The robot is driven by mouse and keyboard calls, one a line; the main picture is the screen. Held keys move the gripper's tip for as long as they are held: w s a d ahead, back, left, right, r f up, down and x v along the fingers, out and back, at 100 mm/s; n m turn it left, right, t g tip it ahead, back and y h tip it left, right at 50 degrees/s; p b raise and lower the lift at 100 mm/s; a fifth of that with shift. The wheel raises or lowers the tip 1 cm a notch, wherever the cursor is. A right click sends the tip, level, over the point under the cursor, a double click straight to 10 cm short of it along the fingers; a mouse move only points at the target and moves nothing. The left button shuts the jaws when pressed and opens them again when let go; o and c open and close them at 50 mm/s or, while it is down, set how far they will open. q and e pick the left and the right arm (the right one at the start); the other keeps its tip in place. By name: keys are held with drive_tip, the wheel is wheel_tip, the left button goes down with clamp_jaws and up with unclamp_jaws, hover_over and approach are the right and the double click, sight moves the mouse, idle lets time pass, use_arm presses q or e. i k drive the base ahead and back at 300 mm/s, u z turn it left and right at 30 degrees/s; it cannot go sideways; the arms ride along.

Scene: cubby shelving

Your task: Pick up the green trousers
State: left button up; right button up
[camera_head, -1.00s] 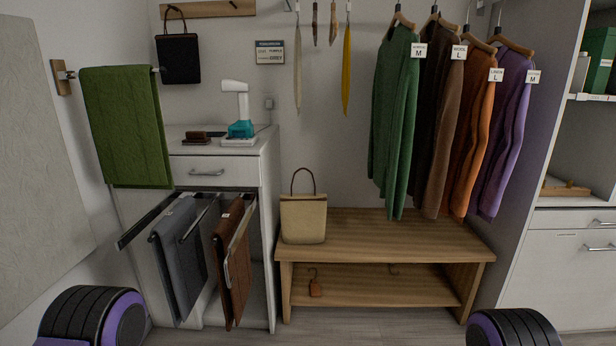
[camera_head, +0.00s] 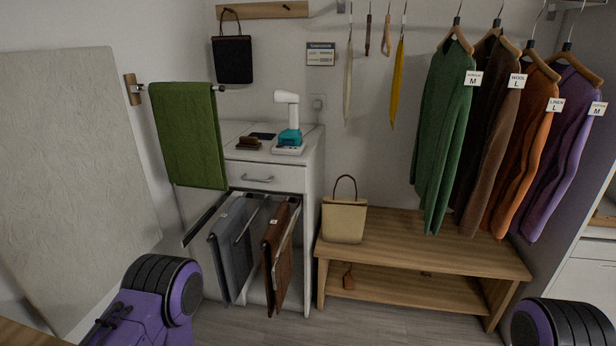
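A green cloth (camera_head: 188,135) hangs folded over a wall rail at the left; I cannot tell whether it is trousers or a towel. On the pull-out rack (camera_head: 211,222) below the drawer hang a grey folded garment (camera_head: 231,250), trousers-like, and a brown one (camera_head: 277,262). I make out no clearly green garment on that rack. A green top (camera_head: 440,140) hangs on a hanger at the right. Neither gripper shows; only purple and black parts of my arms are at the lower left and lower right.
A wooden bench (camera_head: 420,240) bears a beige handbag (camera_head: 344,220). The white cabinet top (camera_head: 262,133) bears a teal and white device (camera_head: 289,128). A black bag (camera_head: 232,58) hangs above. A pale panel (camera_head: 75,170) stands at the left. Some floor (camera_head: 370,325) is clear in front.

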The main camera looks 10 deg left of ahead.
sight(186, 114)
drive_tip(key=u, duration=0.5)
drive_tip(key=k, duration=1.2)
drive_tip(key=z, duration=0.25)
drive_tip(key=i, duration=1.8)
drive_tip(key=u, duration=0.7)
